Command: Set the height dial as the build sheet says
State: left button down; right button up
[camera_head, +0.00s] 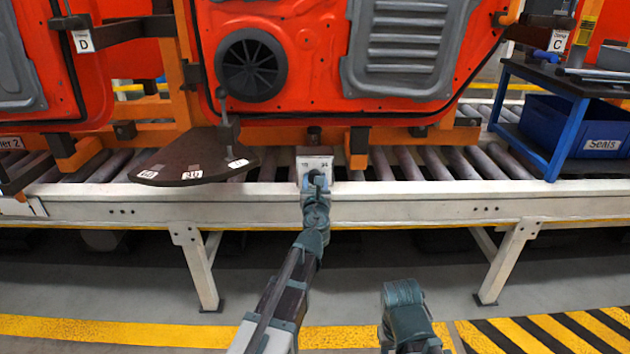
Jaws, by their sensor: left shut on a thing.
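A small pale box (314,161) with dark marks on its face stands at the conveyor's near edge; it looks like the height dial's housing. My left gripper (317,178) reaches up to the front of this box and is shut on the dial there. The gripper hides most of the dial, and its setting cannot be read. My right arm's teal wrist (405,312) shows low in the picture, away from the conveyor; its fingers cannot be made out. I cannot make out a build sheet.
A dark plate (193,166) with white labels and an upright rod sits left of the box. Orange door panels (310,60) hang behind. A blue Seals bin (572,132) stands on a cart at right. The conveyor frame (420,207) runs across; floor in front is clear.

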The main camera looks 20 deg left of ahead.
pick_arm(q)
jog(key=shift+c, duration=1.5)
grip_release()
jog(key=shift+s, duration=0.1)
